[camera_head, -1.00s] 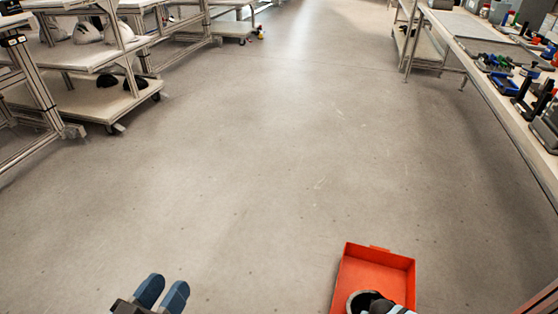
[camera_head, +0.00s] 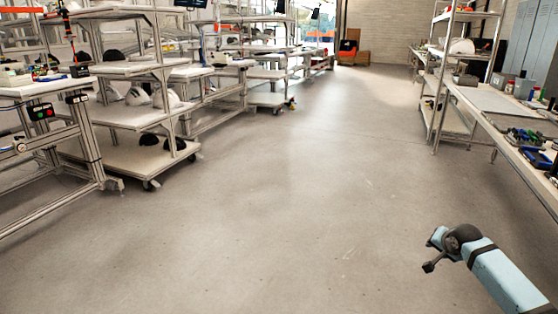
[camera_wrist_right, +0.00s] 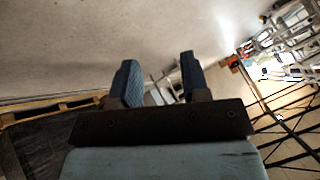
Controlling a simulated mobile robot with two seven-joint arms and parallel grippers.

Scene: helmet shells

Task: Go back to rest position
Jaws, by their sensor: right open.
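My right gripper (camera_head: 434,252) is at the lower right of the head view, at the end of my light-blue arm, above open floor; its fingers are hard to make out there. In the right wrist view the same gripper (camera_wrist_right: 158,66) shows two dark blue ribbed fingers standing well apart, with nothing between them. My left gripper is not in the head view now.
A long workbench (camera_head: 480,99) with tools and small parts runs along the right. Wheeled shelves (camera_head: 125,158) with white and black helmet shells stand on the left. The grey floor (camera_head: 270,220) between them is clear. Orange items (camera_head: 348,48) stand far back.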

